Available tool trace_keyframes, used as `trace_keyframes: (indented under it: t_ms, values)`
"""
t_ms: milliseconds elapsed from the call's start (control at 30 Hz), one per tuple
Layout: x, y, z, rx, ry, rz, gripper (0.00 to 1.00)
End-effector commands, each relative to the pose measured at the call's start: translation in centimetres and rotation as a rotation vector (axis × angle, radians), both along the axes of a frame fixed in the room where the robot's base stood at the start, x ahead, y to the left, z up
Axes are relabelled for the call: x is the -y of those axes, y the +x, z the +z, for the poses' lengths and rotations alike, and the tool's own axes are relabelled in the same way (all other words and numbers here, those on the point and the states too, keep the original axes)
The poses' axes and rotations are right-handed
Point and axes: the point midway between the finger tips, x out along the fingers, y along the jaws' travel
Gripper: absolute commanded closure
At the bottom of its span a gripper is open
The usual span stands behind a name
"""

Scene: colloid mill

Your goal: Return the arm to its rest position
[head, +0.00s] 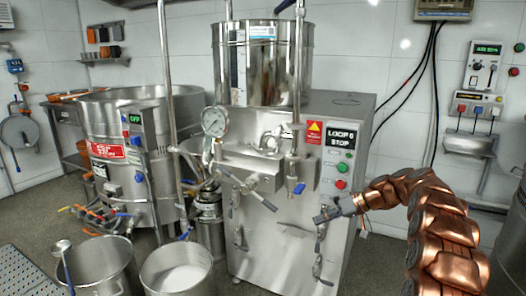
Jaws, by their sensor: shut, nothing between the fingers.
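My copper-coloured arm (435,215) reaches in from the right and bends toward the left at its end. My gripper (322,216) is shut with nothing held, in front of the right part of the colloid mill's steel cabinet (270,255). I cannot tell how far it is from the cabinet face. The mill has a shiny hopper (265,70) on top, a pressure gauge (214,121), a blue-handled valve (299,188) and a display (341,135) reading LOOP 0 STOP. A green button (343,167) and a red button (341,184) sit below the display.
A large steel vat (130,105) with a control box stands at left. Two steel pots (100,268) (178,270) stand at the lower left; the right one holds white material. A wall control panel (484,65) hangs at right. Some grey floor (375,262) is clear beside my arm.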

Motion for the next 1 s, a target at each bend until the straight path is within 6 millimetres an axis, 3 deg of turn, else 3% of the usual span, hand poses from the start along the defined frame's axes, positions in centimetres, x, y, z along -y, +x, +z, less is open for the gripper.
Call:
trace_keyframes:
  t_ms: [33,100,500,700,1000]
  values:
    - [-1.0,-1.1,2.1,-0.027,-0.009,0.003,1.0]
    - [-2.1,-2.5,3.8,-0.064,-0.025,0.002,1.0]
    - [-6.8,-12.1,11.6,-0.273,-0.159,-0.02,1.0]
    - [-8.1,-17.7,14.6,-0.366,-0.246,-0.044,1.0]
    - [-8.6,-26.5,18.4,-0.474,-0.402,-0.101,1.0]
